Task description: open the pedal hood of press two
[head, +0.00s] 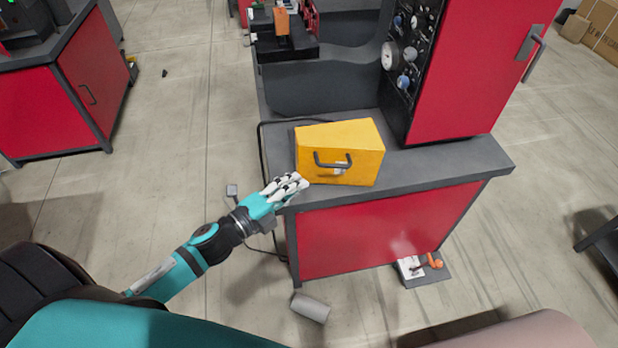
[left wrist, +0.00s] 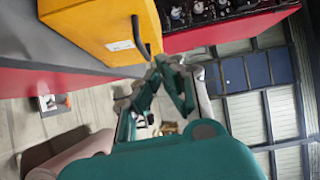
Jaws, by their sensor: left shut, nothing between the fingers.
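A yellow box-shaped hood (head: 360,135) with a dark bar handle (head: 333,162) on its front stands closed on the grey bench top. I take it for the pedal hood. In the left wrist view the yellow hood (left wrist: 95,25) fills the upper left, with its handle (left wrist: 140,36) just above my fingertips. My left gripper (head: 297,181) is shut and empty at the hood's lower front left corner, left of and below the handle. Its fingers (left wrist: 167,66) also show in the left wrist view. I cannot tell whether they touch the hood. My right gripper is not in view.
The grey bench top (head: 440,165) sits on a red cabinet (head: 380,225). A tall red cabinet with a gauge panel (head: 408,50) rises behind the hood. A dark plate (head: 424,270) with an orange part lies on the floor at right. A grey cylinder (head: 310,308) lies in front.

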